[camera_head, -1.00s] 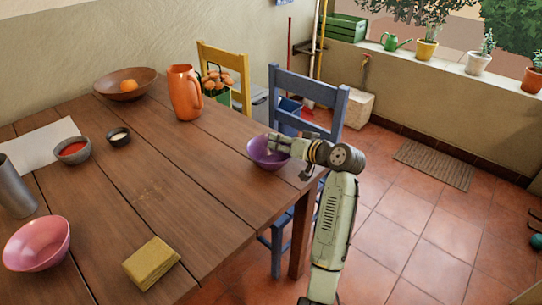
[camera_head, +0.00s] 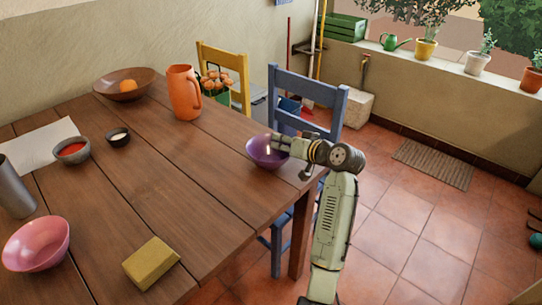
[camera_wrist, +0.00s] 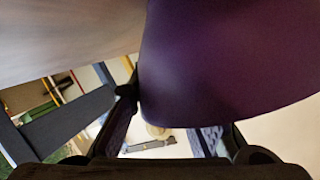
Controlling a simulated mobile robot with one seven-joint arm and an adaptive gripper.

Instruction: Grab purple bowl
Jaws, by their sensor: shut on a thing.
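The purple bowl (camera_head: 262,155) is at the right edge of the wooden table, by the corner near the blue chair. My gripper (camera_head: 280,146) reaches it from the right and is shut on the bowl's near right side. In the wrist view the purple bowl (camera_wrist: 220,65) fills the upper right, and the fingers of my gripper (camera_wrist: 168,140) show below it. The fingertips' exact contact on the bowl is partly hidden. I cannot tell whether the bowl's base rests on the table.
The wooden table (camera_head: 130,185) holds an orange pitcher (camera_head: 184,92), a pink bowl (camera_head: 36,245), a yellow block (camera_head: 151,263), small bowls and a brown fruit bowl (camera_head: 125,88). A blue chair (camera_head: 305,95) stands close behind the purple bowl. The tabletop left of the purple bowl is clear.

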